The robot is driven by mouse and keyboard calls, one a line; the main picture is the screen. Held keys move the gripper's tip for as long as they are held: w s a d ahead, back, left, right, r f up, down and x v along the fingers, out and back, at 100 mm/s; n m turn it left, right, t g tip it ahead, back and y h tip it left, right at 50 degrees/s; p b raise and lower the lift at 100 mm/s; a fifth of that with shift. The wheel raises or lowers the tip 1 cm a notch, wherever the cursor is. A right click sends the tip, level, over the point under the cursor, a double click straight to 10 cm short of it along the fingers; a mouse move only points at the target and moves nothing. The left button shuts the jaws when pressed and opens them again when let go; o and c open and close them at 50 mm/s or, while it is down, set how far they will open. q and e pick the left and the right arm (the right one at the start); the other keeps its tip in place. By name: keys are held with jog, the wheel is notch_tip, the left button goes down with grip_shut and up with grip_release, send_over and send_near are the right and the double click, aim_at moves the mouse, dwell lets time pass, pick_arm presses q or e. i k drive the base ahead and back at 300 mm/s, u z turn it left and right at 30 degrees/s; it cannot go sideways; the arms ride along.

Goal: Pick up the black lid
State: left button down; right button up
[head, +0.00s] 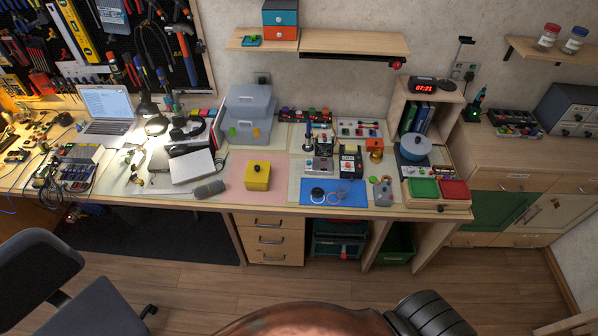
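A small round black piece, which looks like the black lid (317,193), lies on the blue mat (347,199) at the front of the workbench, right of centre in the head view. A clear ring-like item (333,198) lies just to its right on the same mat. Neither of my grippers can be made out in the head view. The dark rounded shapes at the bottom edge show no fingers.
A yellow box (257,176) stands left of the blue mat on a pink mat. A grey bottle-like item (382,191) and a red and green tray (437,192) are to the right. Small devices stand behind the mat. A chair (50,275) is at the lower left.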

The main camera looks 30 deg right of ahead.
aim_at(316, 192)
jog(key=i, duration=1.85)
jog(key=z, duration=1.15)
